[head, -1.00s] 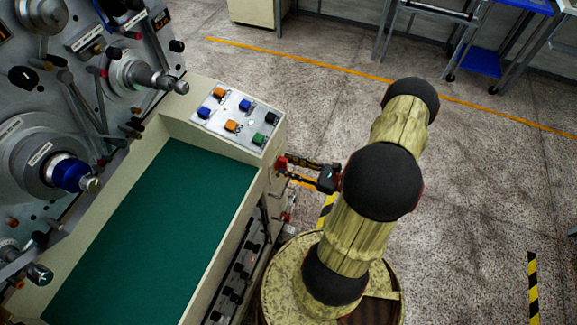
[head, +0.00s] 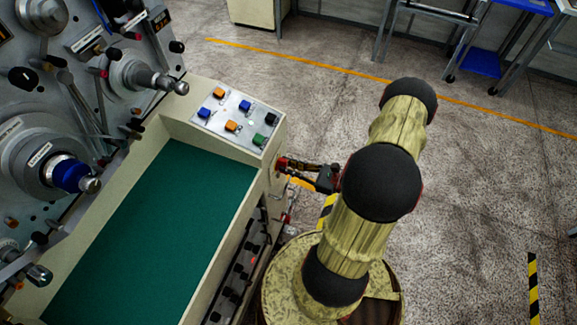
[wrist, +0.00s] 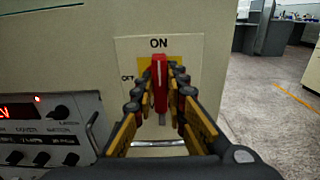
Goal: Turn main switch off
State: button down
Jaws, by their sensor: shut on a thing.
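The main switch is a red handle (wrist: 160,84) on a yellow and white plate (wrist: 128,50) on the machine's side panel. The handle stands upright, under the word ON. My gripper (wrist: 160,90) is shut on the handle, with one finger on each side of it. In the head view my gripper (head: 300,168) reaches the machine's side just below the button panel, and the red of the switch (head: 282,163) shows at its fingertips. The lower part of the plate is hidden behind my fingers.
A control panel with knobs and a lit red display (wrist: 40,125) is left of the switch. The button panel (head: 237,117) and green work surface (head: 150,240) are above. Open floor (head: 490,180) lies to the right.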

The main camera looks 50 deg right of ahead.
dwell(0.4)
jog(key=n+b, duration=0.1)
jog(key=n, duration=0.3)
jog(key=shift+a+n, duration=0.15)
jog(key=shift+n, duration=0.25)
jog(key=n, duration=0.2)
jog(key=n+b, duration=0.1)
jog(key=n, duration=0.1)
jog(key=shift+s+a+f, duration=0.1)
jog(key=shift+f, duration=0.1)
jog(key=n+b, duration=0.2)
jog(key=n, duration=0.3)
jog(key=shift+a+f, duration=0.1)
jog(key=shift+f, duration=0.05)
jog(key=shift+n+b, duration=1.25)
jog(key=shift+n, duration=0.85)
jog(key=c, duration=1.8)
grip_release()
